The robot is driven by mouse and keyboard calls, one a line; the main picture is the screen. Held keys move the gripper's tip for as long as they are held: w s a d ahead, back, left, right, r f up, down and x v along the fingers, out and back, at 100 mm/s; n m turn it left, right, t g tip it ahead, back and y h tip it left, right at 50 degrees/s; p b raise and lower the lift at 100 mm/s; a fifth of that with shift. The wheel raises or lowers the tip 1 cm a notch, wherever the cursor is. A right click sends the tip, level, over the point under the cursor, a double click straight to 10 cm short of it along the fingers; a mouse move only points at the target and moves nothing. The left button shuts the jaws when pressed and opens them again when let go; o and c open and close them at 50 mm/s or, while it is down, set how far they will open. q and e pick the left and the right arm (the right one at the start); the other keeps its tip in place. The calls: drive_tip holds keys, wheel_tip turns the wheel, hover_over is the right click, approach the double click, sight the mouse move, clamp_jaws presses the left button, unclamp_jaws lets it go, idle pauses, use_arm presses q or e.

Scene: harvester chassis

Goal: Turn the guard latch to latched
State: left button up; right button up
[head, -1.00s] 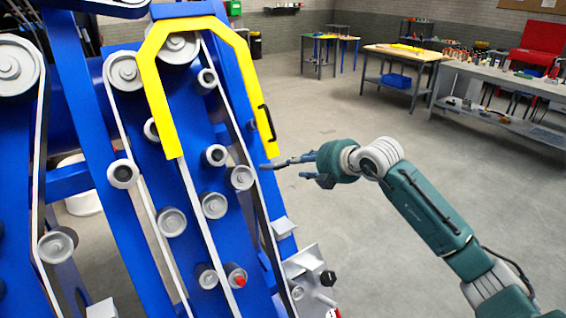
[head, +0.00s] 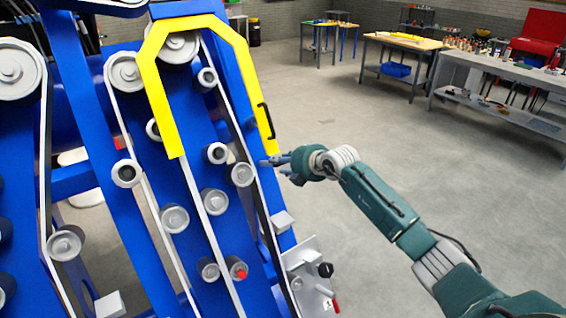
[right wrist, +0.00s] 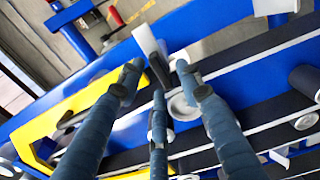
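The yellow guard (head: 195,24) arches over the upper pulleys of the blue chassis, with a black handle (head: 266,120) on its right leg. My right gripper (head: 272,161) is at the lower end of that leg. In the right wrist view its three fingers (right wrist: 158,78) are spread, with nothing clearly held. A small dark bar (right wrist: 159,70) lies between the fingertips, beside a pale block (right wrist: 146,38); I cannot tell whether the bar is the guard latch. The guard (right wrist: 50,112) is left of the fingers there. My left gripper is not in view.
Rollers (head: 242,174) and belts crowd the chassis face. Below is a grey plate (head: 305,275) with a black knob (head: 325,269) and a red handle (head: 336,306). A pale block (head: 283,221) sticks out above it. Open floor lies to the right; workbenches (head: 400,40) stand far back.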

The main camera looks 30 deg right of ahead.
clamp_jaws()
drive_tip(key=shift+s+f+n+b, duration=0.1)
drive_tip(key=shift+f+n+b, duration=0.05)
drive_tip(key=shift+n+b, duration=2.8)
drive_tip(key=shift+s+f+n+b, duration=0.1)
drive_tip(key=shift+n+b, duration=2.8)
drive_tip(key=shift+n, duration=0.1)
drive_tip(key=shift+s+f+n+b, duration=0.1)
drive_tip(key=shift+f+n+b, duration=0.05)
drive_tip(key=shift+n+b, duration=2.8)
unclamp_jaws()
